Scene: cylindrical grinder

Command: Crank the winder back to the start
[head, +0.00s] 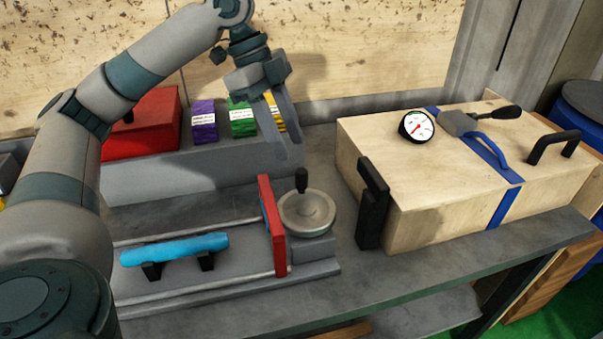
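The winder is a round grey handwheel (307,214) with a black upright crank knob (301,181) on its far-left rim. It sits at the right end of a grey slide unit, just right of a red upright plate (272,226). My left gripper (286,150) hangs above and behind the wheel, fingers pointing down. Its two fingers look slightly apart, with nothing held between them. The fingertips are close above the knob in the picture but do not appear to touch it. My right gripper is not in view.
A light-blue bar (174,249) rests on two black supports left of the red plate. A wooden box (430,200) with black handles, a dial gauge (416,125) and a blue strap stands to the right. A red box (150,135) and coloured packs (242,120) stand behind.

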